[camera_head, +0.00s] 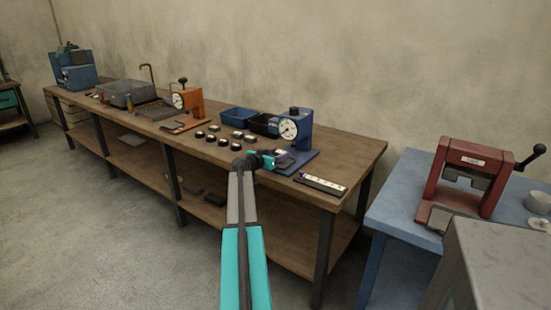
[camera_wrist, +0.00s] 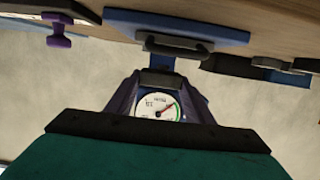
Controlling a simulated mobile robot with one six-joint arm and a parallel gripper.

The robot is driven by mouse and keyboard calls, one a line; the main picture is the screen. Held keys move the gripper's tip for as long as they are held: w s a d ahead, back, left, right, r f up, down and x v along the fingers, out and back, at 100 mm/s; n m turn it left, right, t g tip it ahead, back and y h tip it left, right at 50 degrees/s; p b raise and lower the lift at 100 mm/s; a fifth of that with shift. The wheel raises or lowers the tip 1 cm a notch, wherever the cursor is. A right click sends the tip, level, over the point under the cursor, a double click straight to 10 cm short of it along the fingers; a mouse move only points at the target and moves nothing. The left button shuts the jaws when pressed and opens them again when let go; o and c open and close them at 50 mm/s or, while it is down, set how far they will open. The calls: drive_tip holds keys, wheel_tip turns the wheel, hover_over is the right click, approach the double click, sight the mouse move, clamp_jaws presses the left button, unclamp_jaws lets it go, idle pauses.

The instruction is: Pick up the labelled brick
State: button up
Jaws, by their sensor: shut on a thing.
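Several small dark bricks (camera_head: 222,142) stand in loose rows on the wooden bench, some with pale tops. My gripper (camera_head: 270,157) is at the bench's right part, just in front of the blue dial press (camera_head: 299,128). In the wrist view my gripper (camera_wrist: 160,80) is shut on a small dark block (camera_wrist: 160,77), which looks like one of the bricks. Its label does not show clearly there. The press's white dial (camera_wrist: 158,106) shows behind, between the fingers. The view is upside down, with the bench at the top.
A blue bin (camera_head: 238,116) and a black bin (camera_head: 263,124) stand behind the bricks. An orange dial press (camera_head: 190,102) is farther left. A flat strip (camera_head: 320,185) lies near the bench's right end. A red press (camera_head: 467,178) stands on a separate blue table (camera_head: 400,190).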

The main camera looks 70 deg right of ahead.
drive_tip(key=s+a+r+b, duration=0.1)
drive_tip(key=s+a+b, duration=0.1)
drive_tip(key=s+a, duration=0.7)
drive_tip(key=shift+a+r, duration=0.2)
drive_tip(key=shift+a, duration=0.75)
drive_tip(key=shift+s, duration=0.1)
